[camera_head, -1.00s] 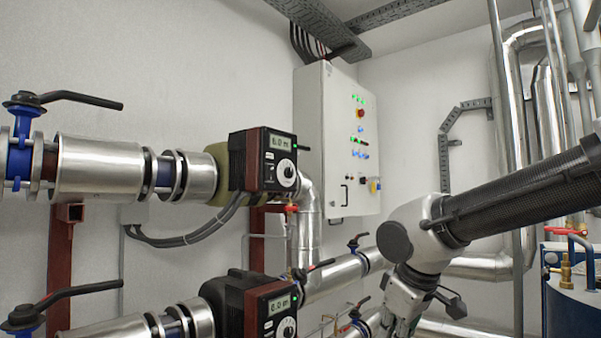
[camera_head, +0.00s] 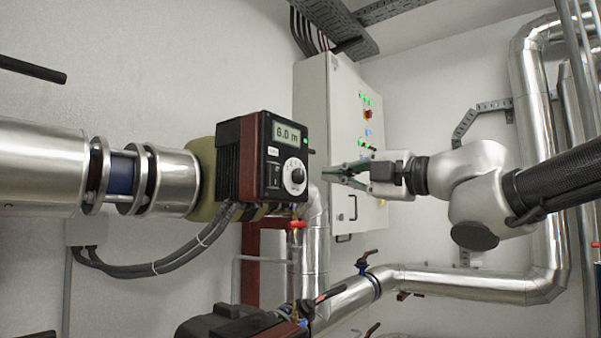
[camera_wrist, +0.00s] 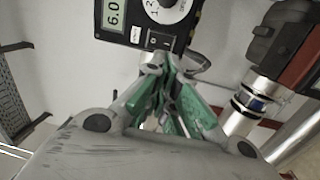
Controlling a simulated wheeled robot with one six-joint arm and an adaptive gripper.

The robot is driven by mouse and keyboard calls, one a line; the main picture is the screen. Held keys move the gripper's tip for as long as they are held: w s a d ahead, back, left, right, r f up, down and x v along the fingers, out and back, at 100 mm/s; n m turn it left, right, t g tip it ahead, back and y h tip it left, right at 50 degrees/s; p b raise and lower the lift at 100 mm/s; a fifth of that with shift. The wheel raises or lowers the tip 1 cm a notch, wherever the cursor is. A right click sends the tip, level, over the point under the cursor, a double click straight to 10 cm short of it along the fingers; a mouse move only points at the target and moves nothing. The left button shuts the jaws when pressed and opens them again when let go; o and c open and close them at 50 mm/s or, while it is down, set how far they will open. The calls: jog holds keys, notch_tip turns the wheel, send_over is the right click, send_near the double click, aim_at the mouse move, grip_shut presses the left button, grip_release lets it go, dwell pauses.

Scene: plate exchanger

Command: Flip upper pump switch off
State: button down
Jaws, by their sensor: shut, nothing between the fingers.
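The upper pump (camera_head: 262,160) is a dark red and black box on the upper pipe, its display reading 6.0 m above a round white dial. Its small black rocker switch (camera_wrist: 159,38) shows in the wrist view below the display, and low on the pump's front in the head view (camera_head: 274,175). My gripper (camera_head: 326,174) has green fingers and is shut and empty. It points left at the pump's front, a short gap to the right of it. In the wrist view the fingertips (camera_wrist: 165,66) lie just below the switch. Contact is not visible.
A white control cabinet (camera_head: 312,110) with lit buttons stands behind my gripper. The lower pump (camera_head: 235,322) is partly in view below. Grey cables (camera_head: 160,268) hang under the upper pump. A red-handled valve (camera_head: 297,224) sits just below it. Silver pipes (camera_head: 470,282) run at right.

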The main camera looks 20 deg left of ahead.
aim_at(272, 167)
jog(key=shift+s+a+r+n+g+y, duration=0.1)
jog(key=shift+s+r+n+g+y, duration=0.35)
jog(key=shift+n, duration=0.15)
jog(key=shift+a, duration=0.1)
jog(key=x, duration=1.3)
jog(key=shift+w+a+f, duration=0.1)
jog(key=shift+w, duration=0.05)
jog(key=shift+w+a, duration=0.1)
jog(key=shift+a, duration=0.15)
jog(key=shift+a, duration=0.1)
jog(key=shift+w+a+r, duration=0.15)
jog(key=shift+a+r, duration=0.1)
jog(key=shift+r, duration=0.05)
jog(key=shift+d, duration=0.15)
